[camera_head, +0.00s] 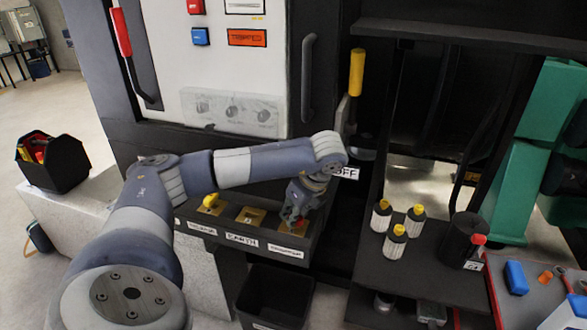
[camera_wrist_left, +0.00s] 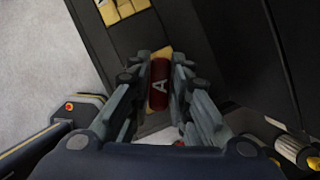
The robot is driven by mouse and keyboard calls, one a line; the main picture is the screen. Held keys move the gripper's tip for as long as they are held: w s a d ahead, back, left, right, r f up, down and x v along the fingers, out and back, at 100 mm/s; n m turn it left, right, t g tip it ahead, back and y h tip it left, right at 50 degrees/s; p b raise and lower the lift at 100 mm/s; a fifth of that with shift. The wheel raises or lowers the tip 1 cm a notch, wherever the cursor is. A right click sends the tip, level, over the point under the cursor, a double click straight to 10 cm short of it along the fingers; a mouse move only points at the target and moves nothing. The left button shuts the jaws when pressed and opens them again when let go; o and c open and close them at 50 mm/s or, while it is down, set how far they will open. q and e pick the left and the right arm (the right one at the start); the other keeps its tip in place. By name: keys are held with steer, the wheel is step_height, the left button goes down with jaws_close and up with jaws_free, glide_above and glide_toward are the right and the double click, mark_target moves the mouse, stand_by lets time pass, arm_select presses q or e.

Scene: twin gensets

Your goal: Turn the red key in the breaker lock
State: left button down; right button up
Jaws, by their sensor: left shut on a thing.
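The red key (camera_wrist_left: 159,88), marked with an A, stands between the two fingers of my left gripper (camera_wrist_left: 160,95) in the left wrist view. In the head view my left gripper (camera_head: 293,218) reaches down to the rightmost lock of the lock box (camera_head: 312,248) and is shut on the key. A brass lock plate (camera_wrist_left: 164,53) shows just beyond the key. Most of this lock is hidden by the fingers in the head view. My right gripper is not in view.
A yellow key (camera_head: 210,201) stands in the left lock, beside the EARTH lock (camera_head: 250,216). A black bin (camera_head: 273,296) is below. Several yellow-capped bottles (camera_head: 394,245) and a black canister (camera_head: 460,240) stand right. A yellow-handled lever (camera_head: 356,72) rises behind.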

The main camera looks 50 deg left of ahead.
arm_select(q)
steer(key=m+b, duration=0.1)
steer(key=m+t+b, duration=0.1)
steer(key=m, duration=0.1)
steer(key=m+b, duration=0.1)
steer(key=shift+f+m+t, duration=0.3)
steer(key=shift+t, duration=0.1)
steer(key=m+b, duration=0.2)
steer(key=m+t+h+b, duration=0.1)
steer(key=m+b, duration=0.1)
steer(key=m, duration=0.1)
steer(key=shift+t, duration=0.3)
steer(key=shift+m+h+b, duration=0.5)
steer(key=shift+m+b, duration=0.4)
steer(key=shift+b, duration=0.05)
steer(key=shift+r+m+t, duration=0.2)
steer(key=shift+m+t, duration=0.1)
steer(key=shift+m, duration=0.3)
steer(key=shift+w+r+h, duration=0.1)
steer(key=shift+h, duration=0.2)
steer(key=c, duration=1.4)
jaws_free()
steer(key=shift+d, duration=0.1)
steer(key=shift+r, duration=0.1)
